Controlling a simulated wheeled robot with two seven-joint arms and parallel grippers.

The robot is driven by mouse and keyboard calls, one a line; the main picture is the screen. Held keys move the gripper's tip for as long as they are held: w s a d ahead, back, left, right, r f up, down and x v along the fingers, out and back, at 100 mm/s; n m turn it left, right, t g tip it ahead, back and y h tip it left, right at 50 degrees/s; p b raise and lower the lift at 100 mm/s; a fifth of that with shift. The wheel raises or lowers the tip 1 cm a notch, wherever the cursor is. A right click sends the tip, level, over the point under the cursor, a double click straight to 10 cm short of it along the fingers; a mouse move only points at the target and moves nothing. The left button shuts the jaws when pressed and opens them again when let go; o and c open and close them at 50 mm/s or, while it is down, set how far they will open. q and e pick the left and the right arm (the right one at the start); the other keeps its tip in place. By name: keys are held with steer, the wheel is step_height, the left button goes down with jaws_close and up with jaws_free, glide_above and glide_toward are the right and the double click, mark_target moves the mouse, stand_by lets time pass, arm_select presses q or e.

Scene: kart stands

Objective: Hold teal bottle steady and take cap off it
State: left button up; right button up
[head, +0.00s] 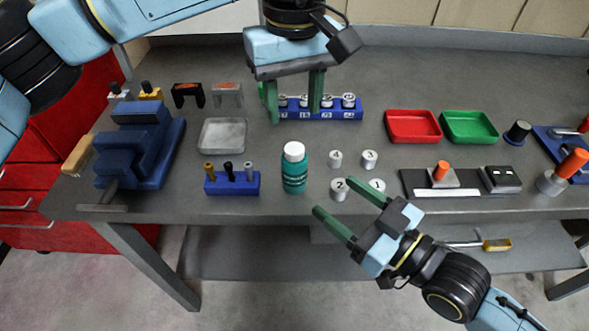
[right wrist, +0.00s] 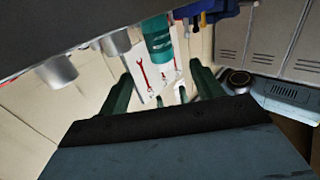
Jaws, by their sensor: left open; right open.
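The teal bottle (head: 294,174) stands upright near the front middle of the bench, with its white cap (head: 294,151) on top. My left gripper (head: 294,98) is open and empty, fingers pointing down, behind the bottle in front of the blue numbered rack. My right gripper (head: 334,203) is open and empty at the bench's front edge, to the right of the bottle and lower in the picture. In the right wrist view the teal bottle (right wrist: 157,38) shows beyond the open fingers of my right gripper (right wrist: 160,82). Neither gripper touches the bottle.
Several grey weights (head: 338,188) stand just right of the bottle. A blue holder (head: 232,184) with upright pins stands to its left, and a grey tray (head: 222,136) behind that. The blue numbered rack (head: 335,113) is behind. Red (head: 412,126) and green (head: 469,126) trays lie to the right.

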mark_target(304, 173)
steer(key=x, duration=1.1)
jaws_close()
